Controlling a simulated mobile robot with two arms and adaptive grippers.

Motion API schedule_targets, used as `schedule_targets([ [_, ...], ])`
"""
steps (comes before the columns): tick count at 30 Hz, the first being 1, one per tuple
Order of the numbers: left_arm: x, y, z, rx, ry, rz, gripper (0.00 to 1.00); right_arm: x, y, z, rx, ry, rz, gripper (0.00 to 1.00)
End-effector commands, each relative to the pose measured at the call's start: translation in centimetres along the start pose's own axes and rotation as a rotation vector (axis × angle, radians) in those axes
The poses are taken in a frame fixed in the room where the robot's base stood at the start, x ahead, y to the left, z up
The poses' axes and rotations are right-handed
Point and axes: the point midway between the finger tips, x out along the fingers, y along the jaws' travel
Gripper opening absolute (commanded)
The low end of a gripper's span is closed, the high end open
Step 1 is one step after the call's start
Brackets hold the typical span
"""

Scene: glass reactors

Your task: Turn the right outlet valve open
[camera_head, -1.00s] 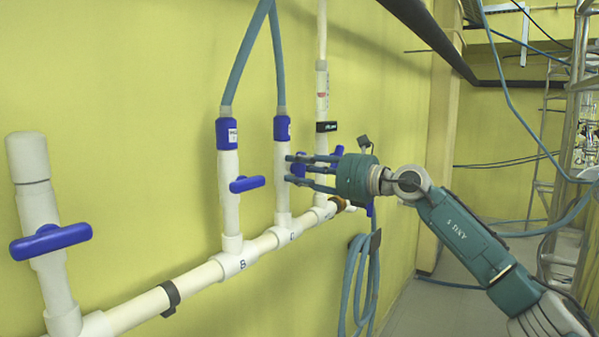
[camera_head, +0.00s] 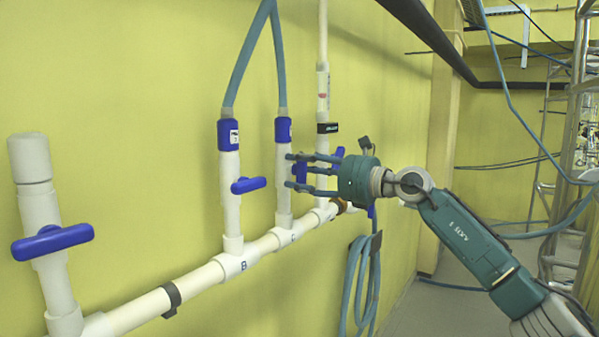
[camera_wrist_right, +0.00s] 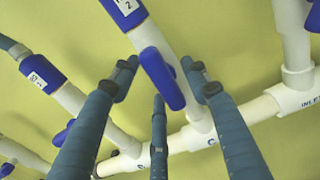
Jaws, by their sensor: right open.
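The right outlet valve is on the white pipe marked C (camera_head: 283,195), with its blue handle (camera_head: 301,172) partly hidden by my fingers. In the right wrist view the handle (camera_wrist_right: 163,78) lies lengthwise along the pipe, slightly tilted, between the two outer fingers. My right gripper (camera_head: 291,171) is open around the handle, with its fingers pointing left towards the pipe. Whether any finger touches the handle I cannot tell. My left gripper is not in view.
The left outlet pipe, by mark B, has its own blue handle (camera_head: 249,185). Another blue handle (camera_head: 339,154) is just behind my gripper. A large blue handle (camera_head: 52,242) is far left. A coiled hose (camera_head: 357,275) hangs below. The yellow wall is close behind the pipes.

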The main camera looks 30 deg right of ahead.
Motion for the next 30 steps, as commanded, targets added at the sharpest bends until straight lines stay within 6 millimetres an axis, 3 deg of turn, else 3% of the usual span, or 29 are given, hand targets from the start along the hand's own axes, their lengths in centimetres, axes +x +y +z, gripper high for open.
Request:
schedule_targets([
  [9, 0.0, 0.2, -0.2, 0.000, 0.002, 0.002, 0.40, -5.1, 0.0, -0.2, -0.005, 0.007, -0.004, 0.46],
  [13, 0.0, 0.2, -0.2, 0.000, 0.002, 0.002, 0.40, -6.4, -0.1, -0.2, -0.002, 0.003, -0.002, 0.46],
  [30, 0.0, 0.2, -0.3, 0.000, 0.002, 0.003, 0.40, -7.1, 0.1, 0.0, -0.002, 0.000, 0.000, 0.46],
])
